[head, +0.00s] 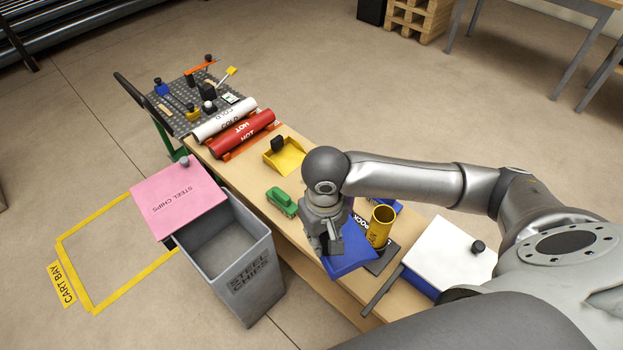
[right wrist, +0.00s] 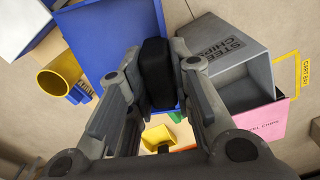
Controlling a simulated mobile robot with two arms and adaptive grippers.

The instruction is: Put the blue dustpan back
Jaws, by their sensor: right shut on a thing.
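The blue dustpan (head: 350,254) is in my right gripper (head: 327,243), over the near part of the workbench in the head view. In the right wrist view the blue pan (right wrist: 115,38) fills the upper middle, and its black handle (right wrist: 155,72) sits between the two fingers of my right gripper (right wrist: 157,85), which is shut on it. I cannot tell whether the pan touches the bench. A dark patch with white letters (head: 360,224) on the bench is partly hidden behind the pan and gripper. My left gripper is not in view.
A yellow cup (head: 380,224) stands on a dark pad right beside the pan. The grey bin (head: 250,270) with a pink lid (head: 178,200) stands left. A white-topped box (head: 450,252) is right.

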